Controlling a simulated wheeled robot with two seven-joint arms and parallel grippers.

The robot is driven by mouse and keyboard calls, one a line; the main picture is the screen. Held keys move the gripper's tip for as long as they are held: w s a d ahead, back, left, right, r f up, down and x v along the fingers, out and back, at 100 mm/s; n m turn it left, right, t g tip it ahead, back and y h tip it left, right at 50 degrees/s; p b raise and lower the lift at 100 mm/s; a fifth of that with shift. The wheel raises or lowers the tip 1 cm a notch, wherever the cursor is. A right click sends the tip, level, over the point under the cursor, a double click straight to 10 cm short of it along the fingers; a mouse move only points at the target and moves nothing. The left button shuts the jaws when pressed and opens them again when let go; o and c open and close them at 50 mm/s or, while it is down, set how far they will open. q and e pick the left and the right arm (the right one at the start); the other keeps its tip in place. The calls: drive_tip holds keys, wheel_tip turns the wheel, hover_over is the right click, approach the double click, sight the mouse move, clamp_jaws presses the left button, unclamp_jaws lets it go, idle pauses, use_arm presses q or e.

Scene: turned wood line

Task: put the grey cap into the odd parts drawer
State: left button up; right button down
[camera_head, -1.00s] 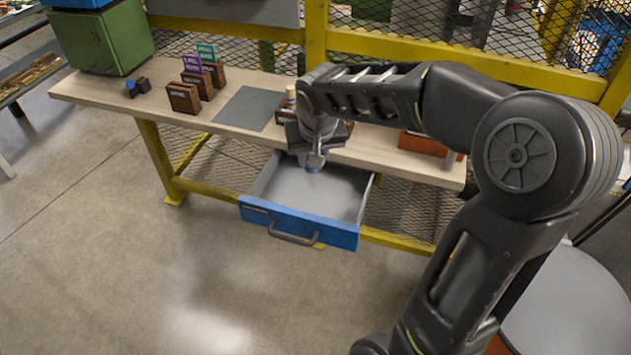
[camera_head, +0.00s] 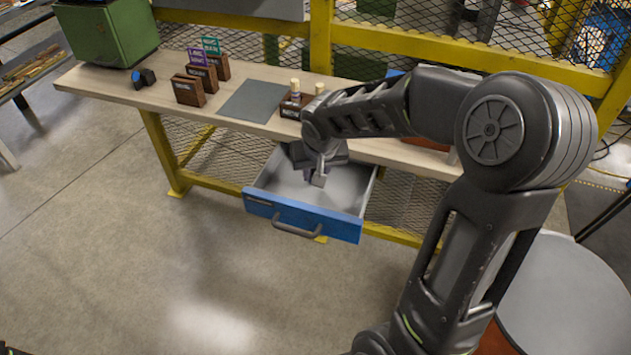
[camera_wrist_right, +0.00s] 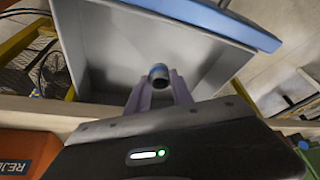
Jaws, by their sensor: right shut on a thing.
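The odd parts drawer (camera_head: 348,187) hangs pulled out under the bench, with a blue front and a grey inside. My right gripper (camera_head: 314,178) points down over the drawer's opening. In the right wrist view my right gripper (camera_wrist_right: 160,88) is shut on the grey cap (camera_wrist_right: 160,76), a small round piece with a dark open end and a bluish edge. The drawer's grey floor (camera_wrist_right: 120,50) shows behind the cap. In the head view the cap is hardly visible at the fingertips. I cannot tell its exact height above the floor. My left gripper is out of view.
The wooden bench top (camera_head: 125,93) carries dark wooden label blocks (camera_head: 188,90), a grey mat (camera_head: 255,101), a green box (camera_head: 108,32) and a small blue-and-black piece (camera_head: 143,77). An orange reject bin (camera_wrist_right: 28,152) shows in the right wrist view. The floor before the drawer is clear.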

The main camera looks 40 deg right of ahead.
drive_tip(key=shift+f, duration=1.9)
drive_tip(key=shift+f, duration=0.1)
drive_tip(key=shift+f+b, duration=0.1)
drive_tip(key=shift+b, duration=0.3)
drive_tip(key=c, duration=1.1)
unclamp_jaws()
drive_tip(key=shift+r, duration=0.2)
drive_tip(key=shift+r+p, duration=0.2)
drive_tip(key=shift+p, duration=0.25)
drive_tip(key=v, duration=1.1)
drive_tip(key=shift+s+r, duration=0.15)
drive_tip(key=shift+r, duration=0.2)
